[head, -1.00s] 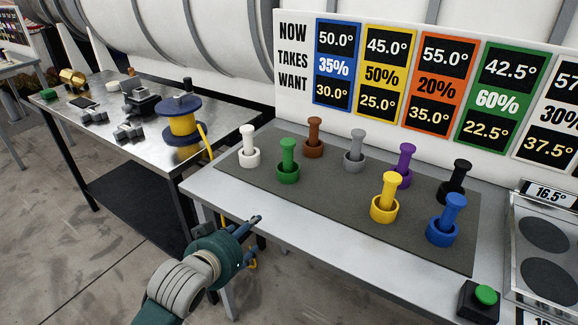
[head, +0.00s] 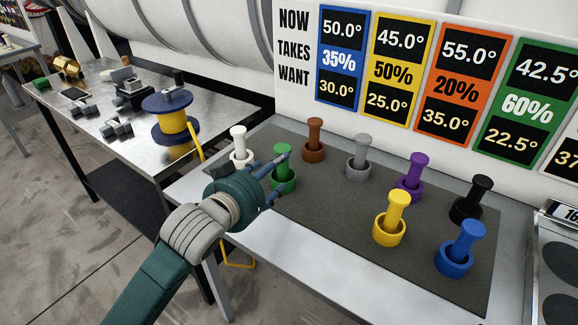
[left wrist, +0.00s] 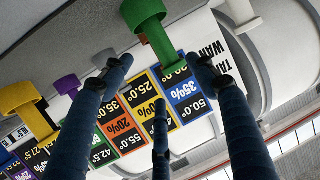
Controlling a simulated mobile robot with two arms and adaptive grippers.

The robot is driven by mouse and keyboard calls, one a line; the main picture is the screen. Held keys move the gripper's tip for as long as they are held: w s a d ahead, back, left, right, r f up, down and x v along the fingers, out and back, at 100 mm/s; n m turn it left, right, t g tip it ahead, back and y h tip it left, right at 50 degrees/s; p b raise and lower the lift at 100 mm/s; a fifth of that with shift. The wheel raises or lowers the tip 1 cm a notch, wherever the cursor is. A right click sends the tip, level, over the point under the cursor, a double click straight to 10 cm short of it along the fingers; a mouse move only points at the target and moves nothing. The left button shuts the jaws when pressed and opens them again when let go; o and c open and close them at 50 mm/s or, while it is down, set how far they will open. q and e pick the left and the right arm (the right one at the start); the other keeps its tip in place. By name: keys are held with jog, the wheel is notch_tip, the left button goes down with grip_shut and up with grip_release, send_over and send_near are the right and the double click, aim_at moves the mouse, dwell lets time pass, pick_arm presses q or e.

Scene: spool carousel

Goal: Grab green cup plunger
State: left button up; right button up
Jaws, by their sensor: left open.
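The green plunger (head: 281,150) stands upright in its green cup (head: 288,183) on the dark mat, partly covered by my gripper. My left gripper (head: 277,178) is open and right beside it, its fingers reaching in from the left. In the head view, one finger crosses in front of the plunger's stem and another is lower, by the cup. In the left wrist view the green plunger (left wrist: 160,35) shows upside down, beyond and between the spread fingertips. I cannot tell whether any finger touches it. My right gripper is not in view.
White (head: 239,145), brown (head: 315,138) and grey (head: 359,150) plungers stand nearby in cups. Yellow (head: 395,208), purple, black and blue ones stand further right. The grey mat (head: 330,215) has free room in front. A sign board (head: 295,60) rises behind.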

pick_arm(q)
jog(key=w+d, duration=0.1)
jog(key=w, duration=0.1)
jog(key=p, duration=0.1)
send_over(286, 176)
jog(key=shift+w+a+f, duration=0.1)
jog(key=shift+a+f, duration=0.05)
jog(key=shift+f, duration=0.5)
jog(key=shift+w+a+f, duration=0.1)
jog(key=shift+f, duration=0.5)
jog(key=shift+w+d+f, duration=0.2)
jog(key=shift+w, duration=0.1)
jog(key=c, duration=0.3)
grip_shut()
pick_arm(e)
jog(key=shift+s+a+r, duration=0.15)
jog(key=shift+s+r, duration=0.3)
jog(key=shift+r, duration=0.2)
